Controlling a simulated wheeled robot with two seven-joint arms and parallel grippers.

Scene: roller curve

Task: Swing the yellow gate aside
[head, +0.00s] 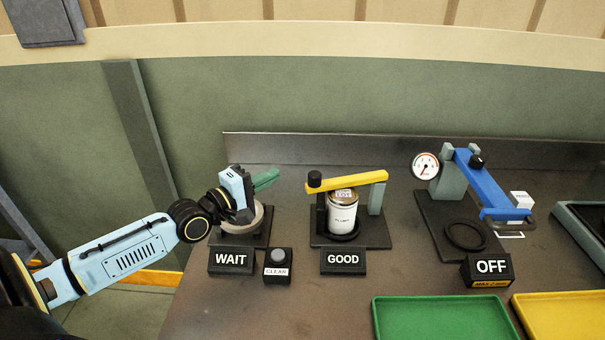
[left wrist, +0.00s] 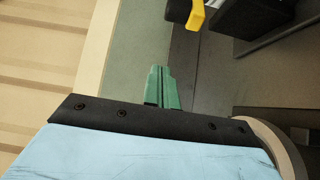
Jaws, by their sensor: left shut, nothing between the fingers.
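The yellow gate (head: 368,179) is a bar lying across the middle stand, from a black knob (head: 314,179) at its left to a grey post (head: 376,197) at its right. A white labelled can (head: 342,218) stands upright under the bar. In the left wrist view, a yellow end (left wrist: 196,17) beside a dark part shows at the top, probably the same gate. My left gripper (head: 267,180) is left of the gate, apart from it, with its green fingers shut and empty. The fingers also show in the left wrist view (left wrist: 161,88). My right gripper is not in view.
A pale round object (head: 257,219) sits below my left gripper, partly hidden, behind the WAIT sign (head: 231,261) and CLEAR button (head: 278,257). A blue-arm press (head: 484,184) with a gauge stands right. Green (head: 440,300) and yellow (head: 560,298) trays lie in front.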

